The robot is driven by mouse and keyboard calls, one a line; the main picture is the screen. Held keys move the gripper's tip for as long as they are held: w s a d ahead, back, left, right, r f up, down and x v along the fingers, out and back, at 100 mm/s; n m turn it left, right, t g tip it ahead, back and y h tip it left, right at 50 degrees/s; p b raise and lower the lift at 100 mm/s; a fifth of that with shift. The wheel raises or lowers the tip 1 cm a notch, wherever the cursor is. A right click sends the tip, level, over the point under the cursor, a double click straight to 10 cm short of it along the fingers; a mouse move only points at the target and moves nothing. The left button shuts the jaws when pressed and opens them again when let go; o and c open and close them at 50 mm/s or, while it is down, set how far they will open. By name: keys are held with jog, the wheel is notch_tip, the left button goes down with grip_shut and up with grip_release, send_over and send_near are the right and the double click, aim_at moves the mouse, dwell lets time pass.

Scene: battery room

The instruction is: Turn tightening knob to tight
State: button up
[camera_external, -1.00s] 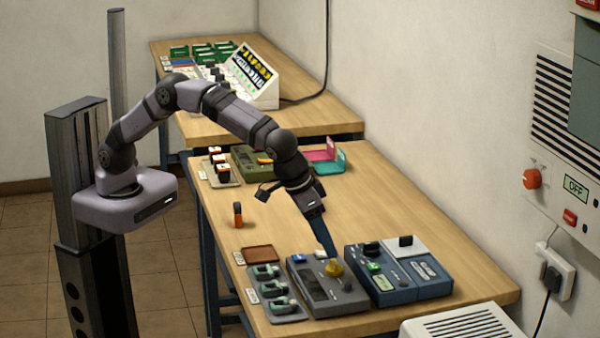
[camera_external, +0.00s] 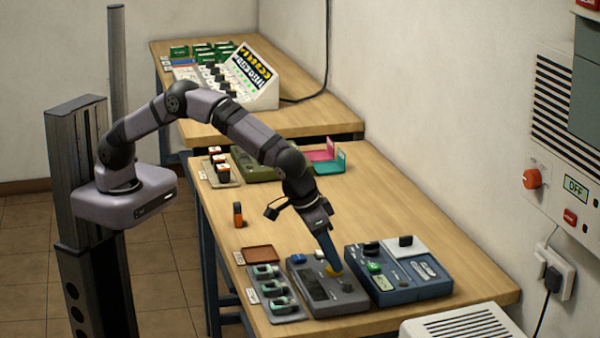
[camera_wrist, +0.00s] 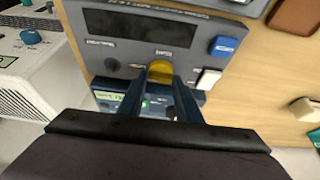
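In the wrist view the yellow knob (camera_wrist: 160,70) lies between the two blue fingertips of my gripper (camera_wrist: 161,76). My gripper (camera_external: 331,264) points steeply down at the knob in the external view and covers part of it. The fingers stand apart, one on each side of the knob. I cannot tell whether they press on it. The knob's pointer and the marks near it are hidden or too small to read.
A blue device (camera_external: 405,280) with a green button stands close on the right. A grey tray (camera_external: 272,298) with several small parts is close on the left. A brown tray (camera_external: 261,254) lies behind. The table's middle (camera_external: 390,205) is clear.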

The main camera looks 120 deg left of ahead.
jog(key=shift+a+m, duration=0.1)
jog(key=shift+m, duration=0.3)
jog(key=m, duration=0.2)
jog(key=m+h, duration=0.1)
jog(key=shift+s+a+r+m+t+h+p, duration=0.1)
jog(key=shift+a+r+m+t+h+p, duration=0.05)
jog(key=shift+m+t+h+p, duration=0.2)
jog(key=m+h, duration=0.1)
jog(key=m, duration=0.2)
jog(key=shift+a+m+t+p, duration=0.15)
jog(key=shift+m+t+p, duration=0.2)
jog(key=shift+p, duration=0.05)
jog(key=m+h+b, duration=0.1)
jog(key=m, duration=0.1)
jog(key=m+h, duration=0.1)
jog(key=m, duration=0.1)
jog(key=shift+a+f+m+b, duration=0.2)
jog(key=shift+m+b, duration=0.1)
jog(key=shift+b, duration=0.05)
jog(key=m+g+h+b, duration=0.1)
jog(key=m, duration=0.3)
jog(key=shift+a+r, duration=0.1)
jog(key=shift+r, duration=0.05)
jog(key=shift+h, duration=0.25)
jog(key=o, duration=1)
jog(key=shift+o, duration=0.2)
